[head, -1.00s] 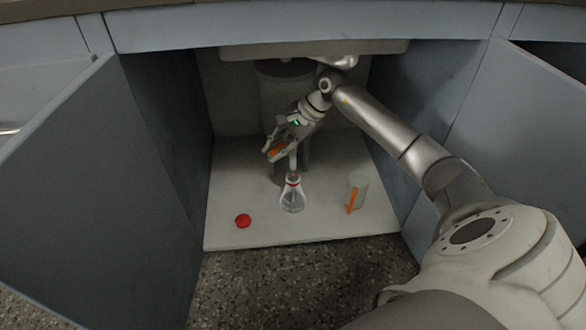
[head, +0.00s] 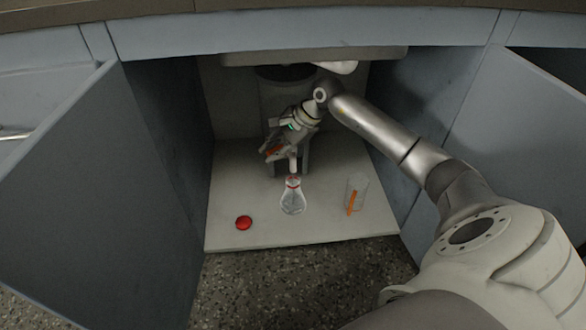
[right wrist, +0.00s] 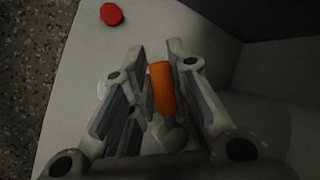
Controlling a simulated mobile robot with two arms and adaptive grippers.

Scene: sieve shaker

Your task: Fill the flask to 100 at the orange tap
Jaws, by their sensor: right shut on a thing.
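The orange tap handle (head: 273,151) shows between the fingers of my right gripper (head: 269,153), inside the open cabinet. In the right wrist view the orange handle (right wrist: 162,88) lies between the two fingers, and the right gripper (right wrist: 158,70) is shut on it. The clear flask (head: 292,201) stands upright on the cabinet floor, below the pale tap spout (head: 293,163). A red band rings its neck. Its liquid level is too small to read. A faint pale curve of the flask (right wrist: 102,88) shows beside the left finger. My left gripper is not in view.
A red round cap (head: 243,223) lies on the white cabinet floor (head: 226,205), left of the flask. A clear beaker (head: 361,187) with an orange strip stands to the right. Cabinet doors (head: 100,190) stand open on both sides. A grey container (head: 287,95) is behind the gripper.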

